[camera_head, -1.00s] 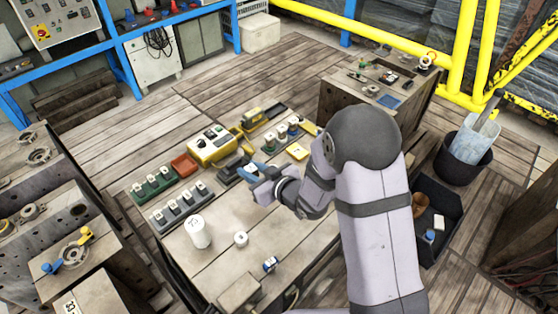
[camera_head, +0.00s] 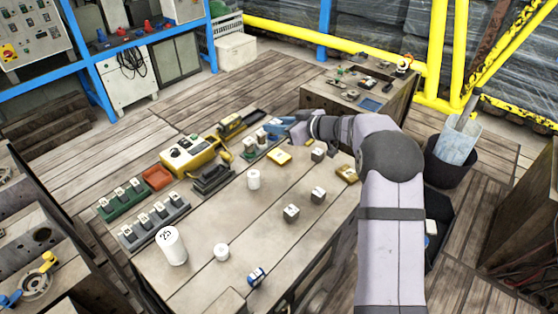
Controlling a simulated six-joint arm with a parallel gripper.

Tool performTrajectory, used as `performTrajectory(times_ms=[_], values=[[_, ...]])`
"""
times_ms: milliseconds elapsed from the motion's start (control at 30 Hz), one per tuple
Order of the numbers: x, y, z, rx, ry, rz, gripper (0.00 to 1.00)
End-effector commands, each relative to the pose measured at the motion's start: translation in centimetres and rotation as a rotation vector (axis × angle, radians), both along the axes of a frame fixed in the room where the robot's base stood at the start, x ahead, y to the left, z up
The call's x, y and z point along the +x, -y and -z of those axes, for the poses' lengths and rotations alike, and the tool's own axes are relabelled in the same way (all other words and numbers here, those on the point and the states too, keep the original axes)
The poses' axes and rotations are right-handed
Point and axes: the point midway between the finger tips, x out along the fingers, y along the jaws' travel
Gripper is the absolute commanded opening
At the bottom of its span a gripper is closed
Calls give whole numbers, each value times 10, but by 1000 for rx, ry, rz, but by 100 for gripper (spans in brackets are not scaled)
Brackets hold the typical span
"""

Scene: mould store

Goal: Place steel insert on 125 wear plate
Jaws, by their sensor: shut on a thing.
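My gripper (camera_head: 282,127) is at the far side of the bench, at the small rack (camera_head: 250,153) of upright pieces, and covers part of it. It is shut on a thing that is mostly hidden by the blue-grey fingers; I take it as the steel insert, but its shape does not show. I cannot tell whether it touches the rack. No label clearly reads 125. Small grey labelled blocks stand on the bench: one near the gripper (camera_head: 318,154), one further right (camera_head: 318,194) and one nearer the front (camera_head: 291,212). I cannot tell which thing is the wear plate.
A yellow-cased device (camera_head: 190,155), a green rack (camera_head: 122,200) and a grey rack (camera_head: 154,222) line the left edge. White cylinders stand nearby, a large one (camera_head: 171,246) marked with digits.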

Motion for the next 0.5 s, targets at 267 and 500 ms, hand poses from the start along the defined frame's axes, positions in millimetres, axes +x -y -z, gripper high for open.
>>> performTrajectory(times_ms=[267, 500], values=[[5, 10, 2, 3, 0, 9, 0], [4, 9, 35, 3, -3, 8, 0]])
